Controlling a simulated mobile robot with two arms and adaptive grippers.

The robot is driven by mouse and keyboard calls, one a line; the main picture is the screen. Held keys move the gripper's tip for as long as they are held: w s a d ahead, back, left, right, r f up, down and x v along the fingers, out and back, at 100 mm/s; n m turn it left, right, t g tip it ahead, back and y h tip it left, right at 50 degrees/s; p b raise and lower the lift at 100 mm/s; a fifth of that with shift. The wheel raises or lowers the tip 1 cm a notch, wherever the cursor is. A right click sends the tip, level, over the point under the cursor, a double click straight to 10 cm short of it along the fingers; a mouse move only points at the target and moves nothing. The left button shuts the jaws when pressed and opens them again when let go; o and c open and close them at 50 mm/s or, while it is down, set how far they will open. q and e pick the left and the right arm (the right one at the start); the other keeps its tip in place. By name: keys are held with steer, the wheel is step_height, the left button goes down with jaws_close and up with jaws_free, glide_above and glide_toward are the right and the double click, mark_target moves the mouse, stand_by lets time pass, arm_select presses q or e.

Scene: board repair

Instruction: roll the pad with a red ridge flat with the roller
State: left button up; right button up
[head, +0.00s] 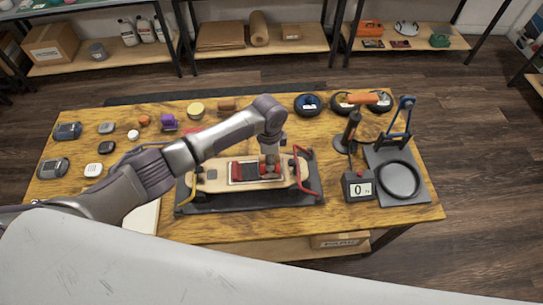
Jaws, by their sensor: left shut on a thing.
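A light wooden skateboard (215,178) lies across a dark mat (240,206) in the middle of the table, between a yellow and a red clamp. A framed patch (247,172) on its deck shows dark and red areas; at this size I cannot tell a separate ridge. My left arm reaches in from the left, and my left gripper (270,171) points down over the right part of the patch. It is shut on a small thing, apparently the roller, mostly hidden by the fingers. I cannot tell whether it touches the pad. My right gripper is out of view.
A stand with an orange top (352,130), a display box (358,187) and a black ring on a grey plate (418,198) stand at the right. Several small pads and pucks lie at the left. Tape rolls (308,104) lie along the back.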

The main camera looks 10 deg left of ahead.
arm_select(q)
steer(key=shift+s+a+p, duration=0.2)
steer(key=shift+a+p, duration=0.1)
steer(key=shift+a, duration=0.25)
steer(key=shift+s+a+p, duration=0.15)
steer(key=shift+a+p, duration=0.1)
steer(key=shift+a, duration=0.25)
steer(key=shift+s+a+p, duration=0.25)
steer(key=shift+a+p, duration=0.35)
steer(key=shift+a, duration=0.05)
steer(key=shift+s+a+p, duration=0.3)
steer(key=shift+a+p, duration=0.2)
steer(key=shift+a, duration=0.4)
steer(key=shift+f, duration=0.1)
steer(key=shift+d, duration=0.1)
step_height(320, 180, up, 3)
steer(key=shift+w+f+p, duration=0.1)
steer(key=shift+p, duration=0.95)
steer(key=shift+r, duration=2.25)
steer(key=shift+f, duration=0.1)
